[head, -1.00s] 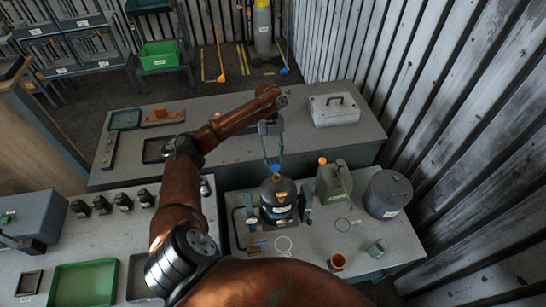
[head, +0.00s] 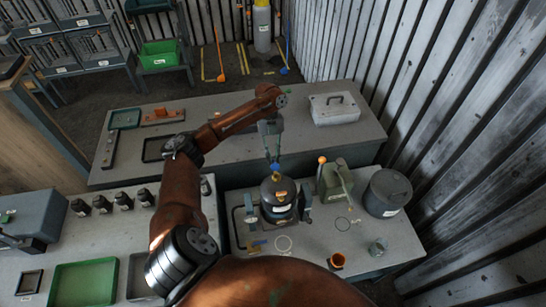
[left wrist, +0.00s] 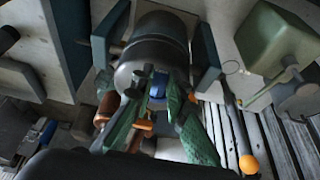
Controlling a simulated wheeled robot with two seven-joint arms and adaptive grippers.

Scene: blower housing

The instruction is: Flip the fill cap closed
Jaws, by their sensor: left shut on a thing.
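The dark, rounded blower housing (head: 278,200) stands upright on the near bench between two blue-grey uprights. A small blue part (head: 275,168), which looks like the fill cap, is at its top. My left gripper (head: 273,160) reaches down onto it from above and is shut on it. In the left wrist view, the green fingers of the gripper (left wrist: 160,105) lie on either side of the blue part (left wrist: 157,88), with the dark housing (left wrist: 152,45) behind. The fingers partly hide the cap, so its hinge and angle cannot be told. My right gripper is not in view.
A white case (head: 334,109) sits on the back bench.

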